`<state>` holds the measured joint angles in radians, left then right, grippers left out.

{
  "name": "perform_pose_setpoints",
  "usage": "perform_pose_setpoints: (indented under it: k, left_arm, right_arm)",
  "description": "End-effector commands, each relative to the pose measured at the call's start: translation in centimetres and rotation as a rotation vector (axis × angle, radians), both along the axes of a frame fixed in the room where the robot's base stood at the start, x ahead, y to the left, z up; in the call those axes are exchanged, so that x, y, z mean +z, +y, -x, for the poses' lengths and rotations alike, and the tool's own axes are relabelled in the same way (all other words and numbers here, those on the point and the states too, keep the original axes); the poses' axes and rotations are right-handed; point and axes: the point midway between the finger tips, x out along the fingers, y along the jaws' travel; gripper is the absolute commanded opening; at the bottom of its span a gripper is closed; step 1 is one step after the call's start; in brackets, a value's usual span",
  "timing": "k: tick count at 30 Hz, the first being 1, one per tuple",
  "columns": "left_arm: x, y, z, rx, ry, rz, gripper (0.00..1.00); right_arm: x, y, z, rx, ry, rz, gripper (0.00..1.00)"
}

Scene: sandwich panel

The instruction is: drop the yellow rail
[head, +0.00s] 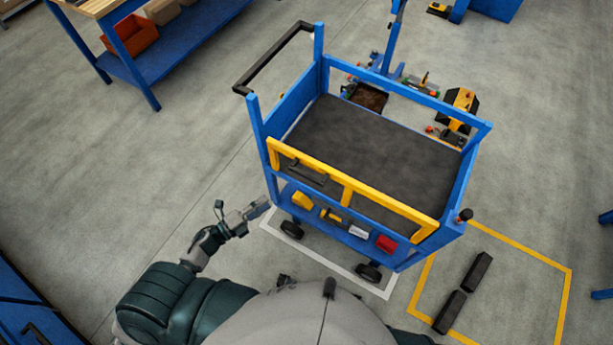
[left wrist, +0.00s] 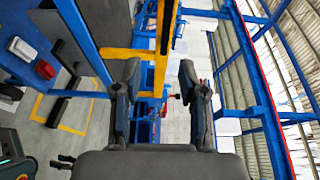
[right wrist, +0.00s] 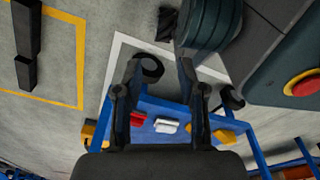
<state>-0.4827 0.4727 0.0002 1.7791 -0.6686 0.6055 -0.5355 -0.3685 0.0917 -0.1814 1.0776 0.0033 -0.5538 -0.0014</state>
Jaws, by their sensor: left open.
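The yellow rail (head: 390,203) stands upright along the near side of the blue cart (head: 257,118), above the dark deck. A black handle (head: 305,172) is on its left part. My left gripper (head: 240,215) is open and empty, left of the cart's near left corner and apart from the rail. In the left wrist view the yellow rail (left wrist: 161,62) shows beyond and between the open fingers (left wrist: 158,80). My right gripper (right wrist: 160,80) is open and empty in the right wrist view, with the cart's lower shelf beyond it. I cannot make it out in the head view.
The lower shelf carries a red box (head: 386,244), a white item (head: 358,232) and yellow items. Two black blocks (head: 476,271) lie in a yellow floor outline to the right. A blue workbench (head: 170,55) stands at upper left. The floor left of the cart is clear.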

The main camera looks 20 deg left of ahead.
Motion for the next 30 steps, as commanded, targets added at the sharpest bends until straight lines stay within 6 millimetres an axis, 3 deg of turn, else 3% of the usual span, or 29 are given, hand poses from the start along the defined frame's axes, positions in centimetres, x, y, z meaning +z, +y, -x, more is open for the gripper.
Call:
perform_pose_setpoints:
  k: [5,21,30]
  left_arm:
    - [1.1,-1.3,-0.9,-0.029,-0.036,-0.018,0.42]
    - [1.1,-8.5,-10.6,-0.023,-0.032,-0.011,0.42]
    - [0.9,-10.7,-13.4,-0.023,-0.028,-0.011,0.42]
  right_arm:
    - [0.0,0.0,0.1,0.000,0.002,0.000,0.40]
    - [-0.8,-0.4,2.2,0.003,0.013,0.004,0.40]
    - [-1.0,-0.5,2.7,0.004,0.014,0.004,0.40]
